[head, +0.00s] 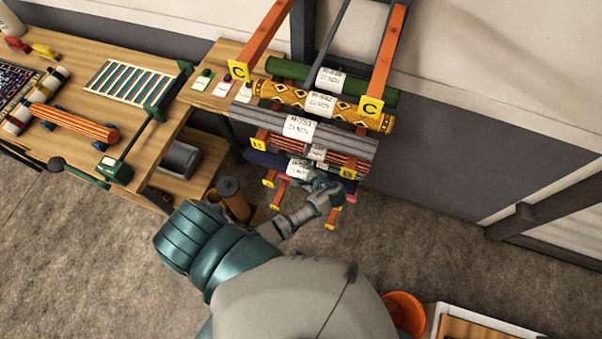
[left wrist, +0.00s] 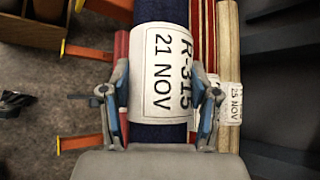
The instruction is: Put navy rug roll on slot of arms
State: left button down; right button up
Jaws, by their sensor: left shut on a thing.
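The navy rug roll (left wrist: 163,75) has a white label reading R-315, 21 NOV. My left gripper (left wrist: 163,105) is shut around it at the label, one finger on each side. In the head view the navy roll (head: 262,160) lies level beside the rack's lower arms, below the striped red roll, with my left gripper (head: 318,184) over its label. Orange arms stick out of the rack: the upper pair carries C tags (head: 238,71), the middle pair B tags (head: 347,172). Lower orange arms (head: 333,217) show below the navy roll. I cannot tell whether it rests on any arm.
Green (head: 290,69), yellow-patterned (head: 350,112), grey (head: 335,143) and striped red (head: 330,158) rolls fill the rack above. A workbench (head: 160,140) stands at left. A brown cylinder (head: 234,200) stands near my arm, and an orange bucket (head: 405,312) is at lower right.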

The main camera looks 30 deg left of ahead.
pick_arm(q)
notch_tip(320, 180, down, 2)
jog(key=shift+f, duration=0.1)
jog(key=c, duration=0.6)
grip_release()
jog(key=shift+d, duration=0.1)
jog(key=o, duration=0.3)
jog(key=v, duration=1.2)
